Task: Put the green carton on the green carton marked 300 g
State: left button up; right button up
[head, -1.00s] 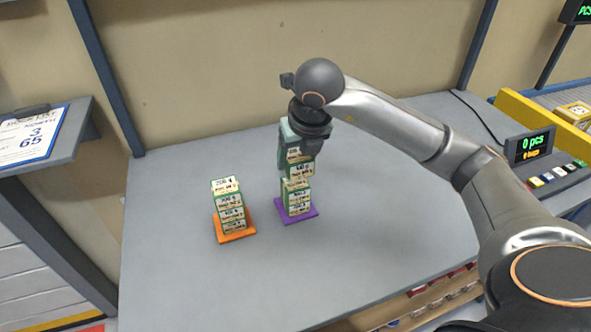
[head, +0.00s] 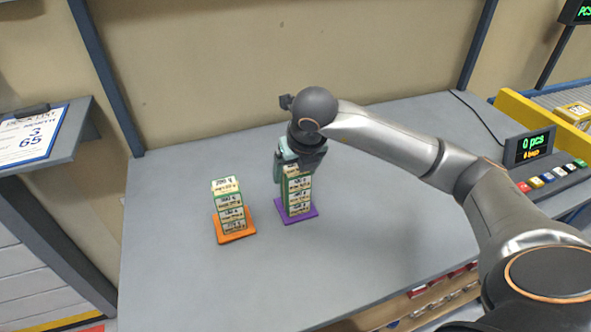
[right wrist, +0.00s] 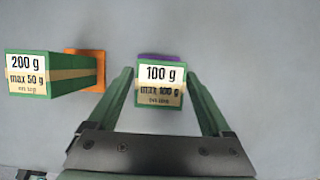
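A stack of green cartons (head: 298,197) stands on a purple mat (head: 311,213). Its top carton is marked 100 g, max 100 g on top (right wrist: 161,84) in the right wrist view. My right gripper (head: 290,175) is over this stack, with a finger on either side of the top carton. A narrow gap seems to show between fingers and carton. Another green stack, topped by a carton marked 200 g (right wrist: 33,74), stands on an orange mat to the left. My left gripper is not in view.
The orange mat (head: 246,229) lies left of the purple one, with a gap between. Most of the grey table (head: 215,280) is clear. A counter panel (head: 530,148) stands at the right, and a clipboard (head: 32,137) lies on a shelf at the left.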

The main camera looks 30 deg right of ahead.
jog(key=shift+o, duration=0.7)
jog(key=shift+r, duration=0.2)
jog(key=p+v, duration=0.1)
jog(key=v, duration=1.1)
